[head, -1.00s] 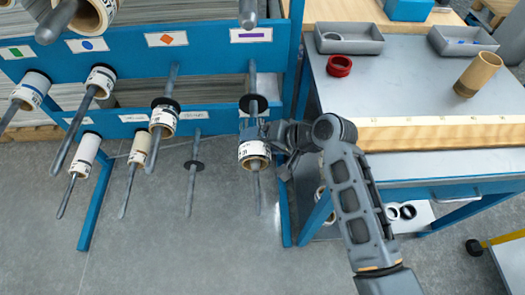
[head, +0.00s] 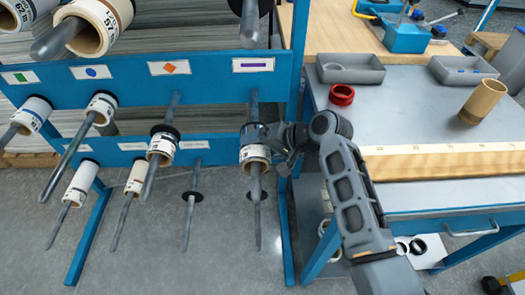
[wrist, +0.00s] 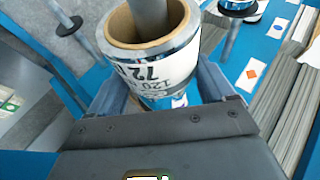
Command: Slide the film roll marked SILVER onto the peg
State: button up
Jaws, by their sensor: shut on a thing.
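The held film roll (head: 254,152) is white with a brown cardboard core and a dark-and-blue band. It sits around the peg (head: 255,180) below the purple-bar label (head: 252,66). The peg passes through its core and sticks out in front. My gripper (head: 270,146) is shut on the roll from the right. In the wrist view the roll (wrist: 165,65) lies between the fingers, with the peg (wrist: 153,15) inside its core. Printed figures show, but I cannot read SILVER. The peg's black disc is mostly hidden behind the roll; I cannot tell whether they touch.
Neighbouring pegs hold other rolls, such as the roll (head: 162,147) to the left and a large roll (head: 95,25) above. Two lower pegs with black discs are bare. A workbench (head: 400,100) stands right, with grey trays, a red ring (head: 341,95) and a cardboard tube (head: 483,102).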

jog(key=shift+w, duration=0.1)
dwell(0.3)
jog(key=o, duration=1.4)
jog(key=shift+o, duration=0.2)
jog(key=shift+d, duration=0.1)
jog(key=v, duration=0.7)
jog(key=shift+s+d+r, duration=0.2)
jog(key=shift+s+r, duration=0.05)
